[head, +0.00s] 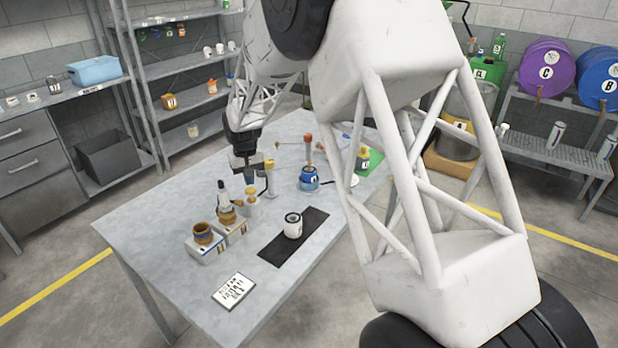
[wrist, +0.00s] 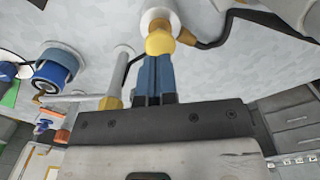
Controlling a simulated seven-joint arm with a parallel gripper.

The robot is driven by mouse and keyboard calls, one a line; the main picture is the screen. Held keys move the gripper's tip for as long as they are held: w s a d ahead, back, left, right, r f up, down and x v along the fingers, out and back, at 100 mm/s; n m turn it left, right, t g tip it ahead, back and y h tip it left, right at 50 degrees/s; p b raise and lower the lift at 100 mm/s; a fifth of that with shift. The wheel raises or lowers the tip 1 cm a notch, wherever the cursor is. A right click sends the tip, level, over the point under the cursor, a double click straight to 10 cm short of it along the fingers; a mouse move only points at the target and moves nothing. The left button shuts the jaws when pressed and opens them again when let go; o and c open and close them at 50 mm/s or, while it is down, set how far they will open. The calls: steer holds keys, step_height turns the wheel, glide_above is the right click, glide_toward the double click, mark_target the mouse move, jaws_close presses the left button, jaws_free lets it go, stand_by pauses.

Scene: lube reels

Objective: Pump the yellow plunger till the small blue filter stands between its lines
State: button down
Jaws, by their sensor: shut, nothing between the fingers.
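The yellow plunger (head: 251,193) is a small yellow knob on a pale cylinder, standing on the table beside the small pumps. It also shows in the wrist view (wrist: 160,42), right at my fingertips. My gripper (head: 249,181) points down just above it, fingers shut and empty; in the wrist view the closed fingers (wrist: 156,62) meet or nearly meet the knob, and I cannot tell whether they touch. A blue round pot (head: 309,179) stands to the right and shows at the left of the wrist view (wrist: 54,70). I cannot make out a separate small blue filter or its lines.
Two boxy units with brown tops (head: 203,234) stand to the front left of the plunger. A white can (head: 293,225) stands on a black mat (head: 276,252). A written card (head: 233,291) lies near the front edge. A slim post (wrist: 118,75) stands close beside my fingers.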

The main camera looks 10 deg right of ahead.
mark_target(250, 189)
steer(key=shift+f, duration=0.45)
steer(key=shift+f, duration=0.7)
steer(key=shift+f, duration=1.05)
steer(key=shift+r, duration=3.75)
